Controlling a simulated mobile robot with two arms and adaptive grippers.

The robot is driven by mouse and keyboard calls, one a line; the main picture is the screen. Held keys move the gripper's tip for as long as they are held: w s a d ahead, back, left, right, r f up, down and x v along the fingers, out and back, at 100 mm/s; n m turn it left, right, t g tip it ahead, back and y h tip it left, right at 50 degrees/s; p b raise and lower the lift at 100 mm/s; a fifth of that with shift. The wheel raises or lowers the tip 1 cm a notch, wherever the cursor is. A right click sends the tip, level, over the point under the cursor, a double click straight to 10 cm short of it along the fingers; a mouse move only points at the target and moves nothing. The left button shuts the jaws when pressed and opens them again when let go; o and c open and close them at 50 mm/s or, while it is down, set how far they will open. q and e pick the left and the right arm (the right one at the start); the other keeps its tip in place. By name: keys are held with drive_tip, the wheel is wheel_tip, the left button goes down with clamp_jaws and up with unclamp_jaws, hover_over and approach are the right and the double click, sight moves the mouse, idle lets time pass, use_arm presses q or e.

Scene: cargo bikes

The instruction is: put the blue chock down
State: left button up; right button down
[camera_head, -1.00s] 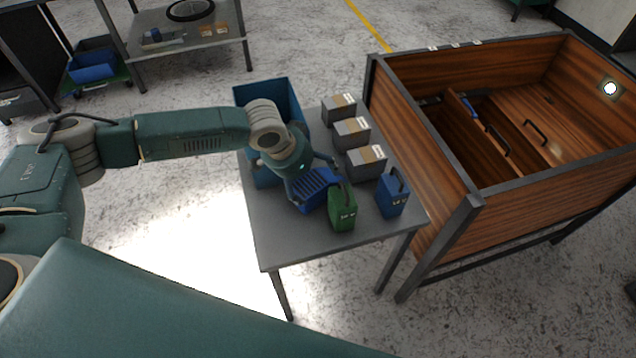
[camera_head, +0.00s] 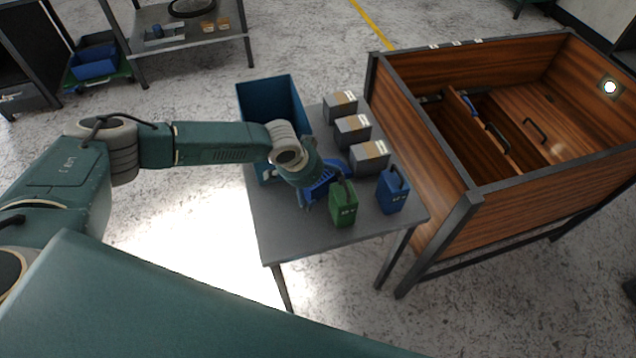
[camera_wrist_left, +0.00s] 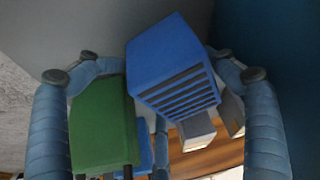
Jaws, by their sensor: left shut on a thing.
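The blue chock (camera_head: 316,190) is at my left gripper (camera_head: 325,178), over the grey table (camera_head: 275,240), just left of the green canister (camera_head: 343,207). In the left wrist view the blue chock (camera_wrist_left: 172,68), with its dark ridged face, lies between the two fingers of the left gripper (camera_wrist_left: 160,68). The gripper is shut on it. The wrist partly hides the chock in the head view. I cannot tell whether the chock touches the tabletop. My right gripper is not in view.
A blue canister (camera_head: 392,192) stands right of the green one. Three grey boxes (camera_head: 352,132) line the table's right side. A tall blue bin (camera_head: 270,100) stands at the back left. The table's front left is bare. A wooden crate (camera_head: 420,170) stands to the right.

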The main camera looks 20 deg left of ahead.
use_arm(q)
drive_tip(key=shift+s+d, duration=0.1)
drive_tip(key=shift+s, duration=0.05)
drive_tip(key=c, duration=0.7)
